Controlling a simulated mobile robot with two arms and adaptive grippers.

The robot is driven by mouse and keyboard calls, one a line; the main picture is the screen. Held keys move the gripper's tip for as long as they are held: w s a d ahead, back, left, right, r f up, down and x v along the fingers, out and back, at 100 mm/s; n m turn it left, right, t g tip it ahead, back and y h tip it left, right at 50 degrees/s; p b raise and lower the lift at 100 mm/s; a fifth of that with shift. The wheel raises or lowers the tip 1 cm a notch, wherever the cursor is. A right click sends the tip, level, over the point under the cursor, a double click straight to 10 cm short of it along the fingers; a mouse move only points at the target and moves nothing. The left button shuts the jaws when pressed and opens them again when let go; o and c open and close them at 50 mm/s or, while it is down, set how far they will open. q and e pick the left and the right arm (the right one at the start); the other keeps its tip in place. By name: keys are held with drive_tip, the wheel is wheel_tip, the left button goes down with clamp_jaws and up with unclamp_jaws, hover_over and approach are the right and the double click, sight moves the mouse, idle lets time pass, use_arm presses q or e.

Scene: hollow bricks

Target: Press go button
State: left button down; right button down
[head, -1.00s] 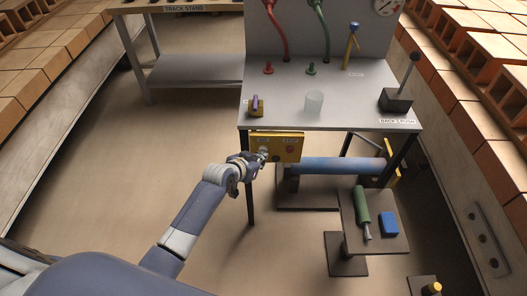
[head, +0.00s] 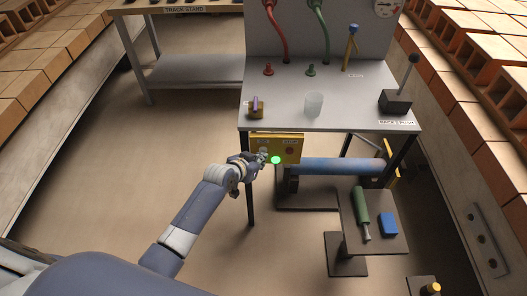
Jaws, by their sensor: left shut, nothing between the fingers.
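A yellow control box (head: 291,140) hangs under the front edge of the grey table. A red round button (head: 290,150) is on its right half, under a small label. A pale round shape (head: 263,149), which may be the go button, is on its left half, partly hidden by my gripper. A bright green light (head: 276,160) glows low in the middle of the box. My left gripper (head: 264,157) is shut and empty, at the left part of the box front. Whether it touches the box I cannot tell. My right gripper is not in view.
The grey table (head: 355,112) carries a purple-handled switch (head: 256,105), a translucent cup (head: 314,104) and a black-based lever (head: 397,100). Below are a blue roller (head: 335,166) and a low stand (head: 383,243). Floor on the left is clear.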

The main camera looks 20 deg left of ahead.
use_arm(q)
drive_tip(key=shift+s, duration=0.1)
drive_tip(key=s+d+p, duration=0.1)
drive_tip(key=s+p, duration=0.3)
drive_tip(key=s, duration=0.1)
drive_tip(key=shift+s+d, duration=0.35)
drive_tip(key=shift+s, duration=0.05)
idle(0.5)
